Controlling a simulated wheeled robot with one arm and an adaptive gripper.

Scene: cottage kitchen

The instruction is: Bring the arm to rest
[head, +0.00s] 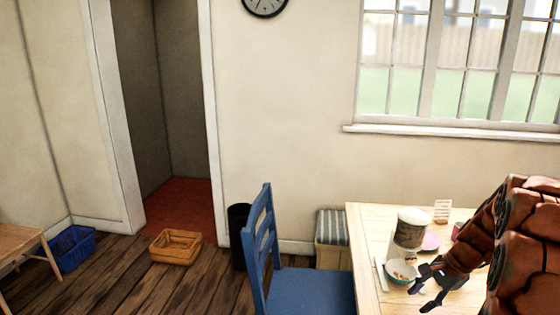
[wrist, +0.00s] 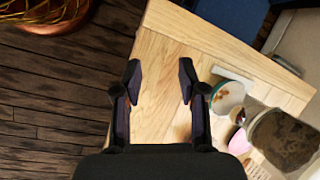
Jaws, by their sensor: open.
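My gripper (head: 424,297) is at the right of the head view, over the near part of the wooden table (head: 366,232). Its dark fingers also show in the wrist view (wrist: 158,78), spread apart with nothing between them. In the wrist view bare tabletop (wrist: 160,45) lies below the fingers. My arm comes in from the right edge of the head view and hides part of the table. A teal bowl (head: 402,280) with small bits in it stands just left of the gripper, and it also shows in the wrist view (wrist: 228,100).
A white tub (head: 411,222), pink plate (head: 431,241), white strip (head: 380,275) and small rack (head: 442,211) are on the table. A blue chair (head: 300,290) stands left of it. A wooden crate (head: 175,247) and blue basket (head: 72,248) are on the floor. A copper-coloured basket (wrist: 45,18) shows too.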

